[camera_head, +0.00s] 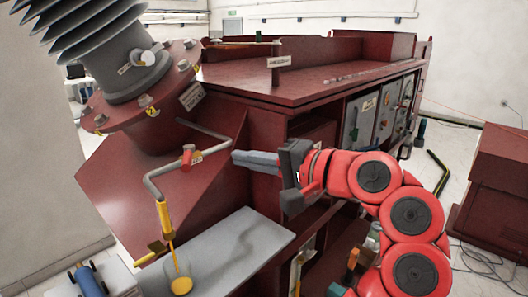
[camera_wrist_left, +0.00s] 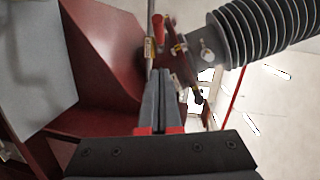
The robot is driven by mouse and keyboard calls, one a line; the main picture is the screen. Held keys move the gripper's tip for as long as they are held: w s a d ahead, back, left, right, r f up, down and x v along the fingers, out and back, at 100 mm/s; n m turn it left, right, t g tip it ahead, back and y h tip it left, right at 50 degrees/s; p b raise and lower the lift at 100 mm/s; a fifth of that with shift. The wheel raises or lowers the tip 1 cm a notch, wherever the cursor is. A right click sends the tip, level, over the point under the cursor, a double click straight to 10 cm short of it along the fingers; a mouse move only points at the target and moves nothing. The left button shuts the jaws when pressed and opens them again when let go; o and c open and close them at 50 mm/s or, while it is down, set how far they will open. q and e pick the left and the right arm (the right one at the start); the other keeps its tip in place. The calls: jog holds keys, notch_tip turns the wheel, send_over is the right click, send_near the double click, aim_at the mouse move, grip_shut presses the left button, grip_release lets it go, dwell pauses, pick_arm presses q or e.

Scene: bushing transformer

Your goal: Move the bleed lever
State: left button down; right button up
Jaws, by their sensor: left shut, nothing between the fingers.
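The bleed lever (camera_head: 187,157) looks like a small red handle on a grey bent pipe below the bushing flange, with a yellow tag beside it. In the left wrist view, the red lever (camera_wrist_left: 158,28) stands just beyond the fingertips, near the top. My left gripper (camera_head: 238,158) is shut and empty, its grey fingers pointing left toward the lever. A gap shows between fingertips and lever in the head view. The gripper also shows in the left wrist view (camera_wrist_left: 160,78), fingers together. My right gripper is not in view.
The ribbed grey bushing (camera_head: 95,35) rises above the dark red flange (camera_head: 120,118). The red transformer body (camera_head: 270,130) stands close beside the fingers.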

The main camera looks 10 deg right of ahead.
aim_at(188, 156)
pick_arm(q)
jog(key=w+a+f+p, duration=0.1)
jog(key=w+a+p, duration=0.2)
jog(key=a, duration=0.4)
jog(key=shift+p, duration=0.5)
jog(key=shift+d+f, duration=0.1)
